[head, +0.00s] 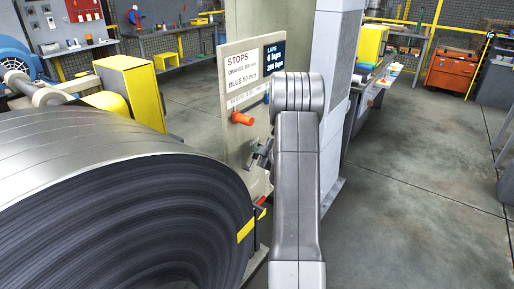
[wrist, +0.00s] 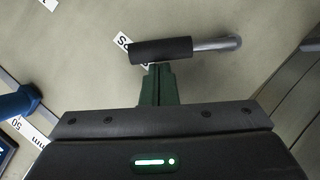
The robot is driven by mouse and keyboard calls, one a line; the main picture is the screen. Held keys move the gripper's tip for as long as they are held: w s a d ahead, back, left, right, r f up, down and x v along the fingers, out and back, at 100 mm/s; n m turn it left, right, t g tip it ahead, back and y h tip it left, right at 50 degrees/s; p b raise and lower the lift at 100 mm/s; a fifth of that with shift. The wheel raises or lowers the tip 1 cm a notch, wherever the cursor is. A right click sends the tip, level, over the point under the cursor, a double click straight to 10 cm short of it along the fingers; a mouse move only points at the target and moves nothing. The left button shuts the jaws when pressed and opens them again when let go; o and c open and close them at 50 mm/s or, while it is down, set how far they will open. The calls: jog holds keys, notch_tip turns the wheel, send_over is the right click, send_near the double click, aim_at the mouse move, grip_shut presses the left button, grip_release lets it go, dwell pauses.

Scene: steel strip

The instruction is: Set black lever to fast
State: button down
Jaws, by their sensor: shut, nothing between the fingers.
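The black lever (wrist: 162,51) shows in the wrist view as a black grip on a silver rod. The rod runs right to a rounded end near the pale panel (wrist: 85,80). A white label lies partly hidden behind the grip's left end, its word not fully readable. My gripper (wrist: 158,72) has its green fingers together, with nothing between them. Their tips are right at the grip's lower edge; I cannot tell whether they touch it.
A blue knob (wrist: 18,104) is at the wrist view's left edge. In the head view an orange knob (head: 242,118) sticks out above my gripper, below a STOPS sign (head: 240,75) and a dark display (head: 274,54). A large steel coil (head: 130,225) fills the lower left.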

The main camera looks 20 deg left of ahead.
jog(key=w+d+f+m+g+p, duration=0.1)
jog(key=w+f+m+g+p, duration=0.1)
jog(key=w+f+m+p, duration=0.1)
jog(key=shift+w+d+f+g, duration=0.4)
jog(key=shift+w+f, duration=0.5)
jog(key=shift+f, duration=0.1)
jog(key=shift+f, duration=0.1)
dwell(0.4)
